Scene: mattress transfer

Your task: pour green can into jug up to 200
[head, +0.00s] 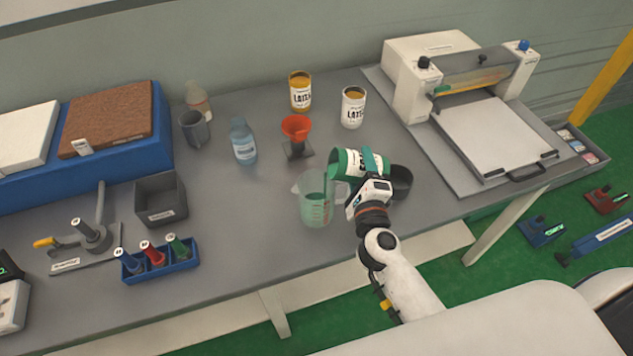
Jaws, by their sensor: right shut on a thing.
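The green can (358,162) is tilted on its side, its mouth toward the left above the rim of the jug. My right gripper (370,187) is shut on the can. The clear measuring jug (315,210) stands upright on the table beneath the can's mouth. A green liquid stream shows at the can's mouth, and there is greenish liquid in the jug. The jug's marks are too small to read, so I cannot tell the level. My left gripper is not in view.
A dark round bowl (401,182) stands right of the gripper. A grey bin (160,199) is left; the table between bin and jug is clear.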

